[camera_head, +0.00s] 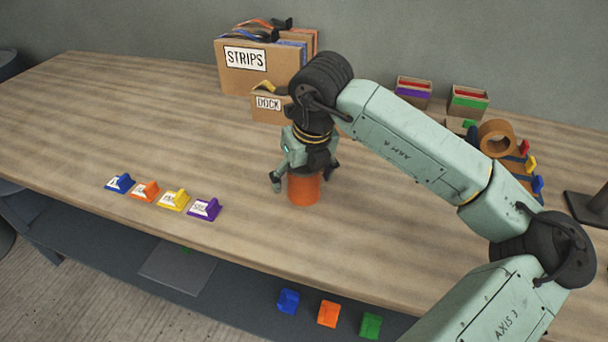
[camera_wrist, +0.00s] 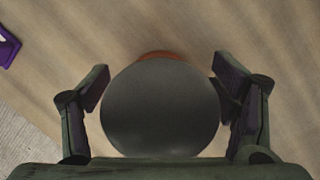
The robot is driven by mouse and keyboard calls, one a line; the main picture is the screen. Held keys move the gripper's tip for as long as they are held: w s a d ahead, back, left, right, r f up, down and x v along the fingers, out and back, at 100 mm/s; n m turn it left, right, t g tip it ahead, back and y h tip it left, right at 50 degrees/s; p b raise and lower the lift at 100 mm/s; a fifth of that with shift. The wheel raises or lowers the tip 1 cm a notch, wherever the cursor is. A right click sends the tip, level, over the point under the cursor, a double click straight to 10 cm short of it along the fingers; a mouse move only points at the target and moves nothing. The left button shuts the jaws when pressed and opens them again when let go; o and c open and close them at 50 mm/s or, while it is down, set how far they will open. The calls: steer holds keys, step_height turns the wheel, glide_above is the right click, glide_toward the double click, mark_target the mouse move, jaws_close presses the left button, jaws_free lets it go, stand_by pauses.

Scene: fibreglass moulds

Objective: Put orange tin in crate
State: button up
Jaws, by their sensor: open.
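The orange tin (camera_head: 304,190) stands upright on the wooden table, right below my gripper (camera_head: 304,181). In the wrist view the round grey top of the tin (camera_wrist: 160,108) lies between my two fingers, with a sliver of its orange side at the far edge. My gripper (camera_wrist: 168,95) is open, with a finger on each side of the tin. The left finger looks apart from it; the right one is very near, and I cannot tell if it touches. No container is labelled crate; a cardboard box marked STRIPS (camera_head: 258,72) and a smaller one marked DOCK (camera_head: 268,105) stand at the back.
Blue, orange, yellow and purple labelled blocks (camera_head: 172,199) sit in a row left of the tin. Small boxes (camera_head: 468,101) and a brown roll (camera_head: 496,138) stand at the back right. Coloured blocks (camera_head: 328,314) lie below the front edge. The table's left part is clear.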

steer(key=shift+c, duration=0.5)
steer(key=c, duration=1.3)
steer(key=shift+r, duration=0.1)
steer(key=shift+c, duration=0.7)
